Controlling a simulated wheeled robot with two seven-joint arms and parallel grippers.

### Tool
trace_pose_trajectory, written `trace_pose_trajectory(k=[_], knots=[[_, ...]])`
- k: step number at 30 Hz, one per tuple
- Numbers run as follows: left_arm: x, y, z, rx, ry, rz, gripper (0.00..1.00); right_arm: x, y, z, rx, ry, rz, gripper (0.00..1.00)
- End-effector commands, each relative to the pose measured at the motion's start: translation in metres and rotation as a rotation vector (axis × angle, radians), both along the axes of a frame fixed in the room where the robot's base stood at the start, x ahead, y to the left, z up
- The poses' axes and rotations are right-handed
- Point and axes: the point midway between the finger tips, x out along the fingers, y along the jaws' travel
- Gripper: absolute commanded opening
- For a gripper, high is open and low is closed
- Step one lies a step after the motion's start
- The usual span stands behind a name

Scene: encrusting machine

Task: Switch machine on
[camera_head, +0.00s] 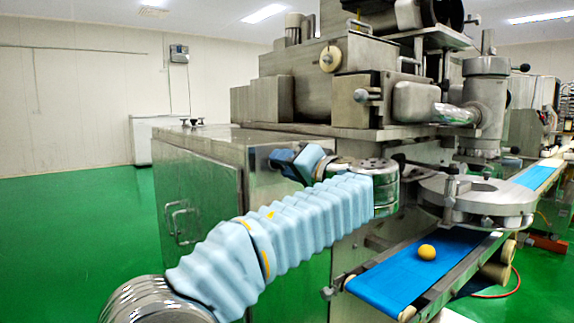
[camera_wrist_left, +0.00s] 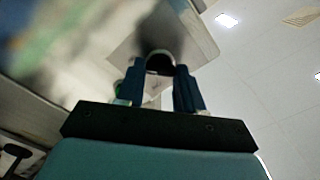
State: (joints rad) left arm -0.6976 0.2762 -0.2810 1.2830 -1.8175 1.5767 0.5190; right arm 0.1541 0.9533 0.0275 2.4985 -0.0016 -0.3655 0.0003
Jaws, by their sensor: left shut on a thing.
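The encrusting machine (camera_head: 330,85) is a large steel body on a steel cabinet (camera_head: 255,180) in the head view. My left gripper (camera_head: 285,158) is up against the cabinet's upper side, with its fingertips partly hidden by the arm and wrist. In the left wrist view, the two blue fingers of my left gripper (camera_wrist_left: 159,82) are on either side of a dark round knob (camera_wrist_left: 160,62) on a pale panel (camera_wrist_left: 122,57). The gripper is shut on this knob. Its markings and turned position cannot be read. My right gripper is not in view.
A blue conveyor belt (camera_head: 390,282) with a yellow ball (camera_head: 427,252) on it runs out at the lower right. A round steel turntable (camera_head: 480,198) is above it. Door handles (camera_head: 180,222) stick out from the cabinet. The green floor (camera_head: 80,230) at left is clear.

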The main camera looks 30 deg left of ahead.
Motion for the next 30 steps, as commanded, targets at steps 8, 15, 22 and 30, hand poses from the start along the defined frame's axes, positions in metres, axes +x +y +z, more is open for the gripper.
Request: trace_pose_trajectory(k=[8, 15, 22, 30], knots=[[0.000, -0.001, -0.001, 0.000, 0.003, -0.001, 0.48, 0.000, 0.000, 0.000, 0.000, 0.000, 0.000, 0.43], [0.000, 0.000, 0.000, 0.000, 0.001, -0.001, 0.62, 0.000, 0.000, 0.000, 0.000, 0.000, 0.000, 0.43], [-0.002, -0.008, -0.001, 0.000, 0.000, -0.002, 0.62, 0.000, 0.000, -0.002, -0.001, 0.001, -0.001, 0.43], [-0.024, -0.062, -0.002, 0.001, 0.000, -0.006, 0.62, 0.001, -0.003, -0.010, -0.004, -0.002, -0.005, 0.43]])
